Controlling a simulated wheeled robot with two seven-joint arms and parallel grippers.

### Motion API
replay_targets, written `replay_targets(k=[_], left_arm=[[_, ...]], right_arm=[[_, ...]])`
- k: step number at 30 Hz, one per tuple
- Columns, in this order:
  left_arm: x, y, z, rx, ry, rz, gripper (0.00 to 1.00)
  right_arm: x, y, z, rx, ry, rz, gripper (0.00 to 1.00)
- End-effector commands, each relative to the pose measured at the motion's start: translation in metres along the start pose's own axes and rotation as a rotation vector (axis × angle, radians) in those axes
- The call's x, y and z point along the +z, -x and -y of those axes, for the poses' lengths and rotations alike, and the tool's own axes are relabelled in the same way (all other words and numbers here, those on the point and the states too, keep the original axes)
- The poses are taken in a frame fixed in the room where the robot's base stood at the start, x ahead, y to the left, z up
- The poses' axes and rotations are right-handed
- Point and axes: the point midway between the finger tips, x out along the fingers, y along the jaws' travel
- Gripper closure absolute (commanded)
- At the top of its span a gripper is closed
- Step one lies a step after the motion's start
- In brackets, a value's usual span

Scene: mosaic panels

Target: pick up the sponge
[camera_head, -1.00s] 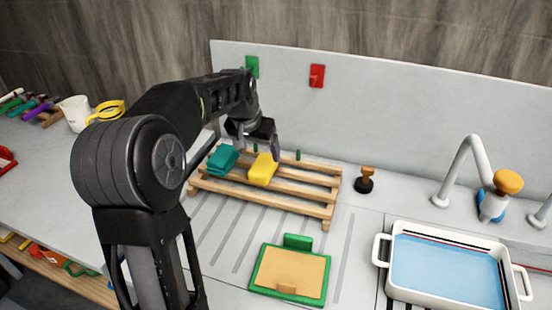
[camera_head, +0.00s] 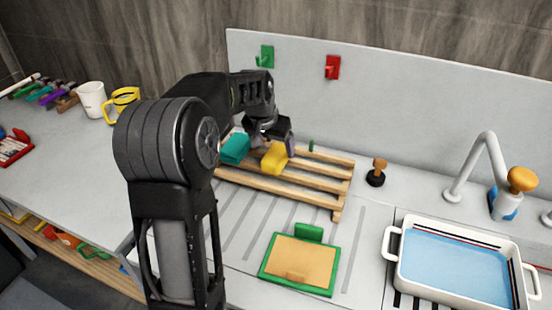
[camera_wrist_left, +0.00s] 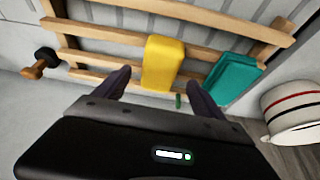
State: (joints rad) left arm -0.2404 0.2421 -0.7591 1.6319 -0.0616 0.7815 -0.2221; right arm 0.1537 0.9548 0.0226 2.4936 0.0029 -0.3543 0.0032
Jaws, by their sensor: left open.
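The yellow sponge (camera_head: 273,159) lies on the wooden slatted rack (camera_head: 318,190). It also shows in the left wrist view (camera_wrist_left: 163,62), ahead of the fingers. A folded teal cloth-like piece (camera_head: 235,148) rests beside it on the rack, and shows in the wrist view (camera_wrist_left: 232,78). My left gripper (camera_head: 274,138) is open and empty, just above and behind the sponge. In the wrist view its two fingers (camera_wrist_left: 157,80) point toward the sponge, one to either side of its near end. Contact cannot be seen. My right gripper is out of view.
A green-framed board (camera_head: 300,264) lies in front of the rack. An orange-handled brush (camera_head: 377,172) stands to its right. A white basin of water (camera_head: 395,243) and a faucet (camera_head: 478,155) are at the right. A backsplash wall (camera_head: 420,120) rises behind.

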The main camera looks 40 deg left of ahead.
Motion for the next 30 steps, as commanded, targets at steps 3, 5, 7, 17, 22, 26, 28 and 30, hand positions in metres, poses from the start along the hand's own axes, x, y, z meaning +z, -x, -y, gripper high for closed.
replay_targets(k=[3, 5, 7, 17, 22, 26, 28, 30], left_arm=[[0.001, -0.015, -0.001, -0.003, 0.0, 0.006, 0.2], [0.002, -0.025, 0.0, -0.004, 0.001, 0.006, 0.2], [0.002, -0.035, -0.001, -0.002, 0.0, 0.005, 0.2], [0.001, -0.045, -0.002, 0.001, 0.0, 0.001, 0.2], [0.001, -0.045, -0.002, 0.001, 0.0, 0.001, 0.2], [0.001, -0.045, -0.002, 0.001, 0.0, 0.001, 0.2], [0.001, -0.045, -0.002, 0.001, 0.0, 0.001, 0.2], [0.001, -0.045, -0.002, 0.001, 0.0, 0.001, 0.2]], right_arm=[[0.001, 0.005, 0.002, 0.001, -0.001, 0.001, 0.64], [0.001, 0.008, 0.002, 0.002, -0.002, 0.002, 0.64], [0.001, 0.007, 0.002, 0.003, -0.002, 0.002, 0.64], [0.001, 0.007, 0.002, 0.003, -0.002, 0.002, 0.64], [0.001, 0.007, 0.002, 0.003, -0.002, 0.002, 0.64], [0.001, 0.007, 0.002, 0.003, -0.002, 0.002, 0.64], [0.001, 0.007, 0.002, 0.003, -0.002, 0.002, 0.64], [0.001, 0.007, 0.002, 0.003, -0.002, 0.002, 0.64]])
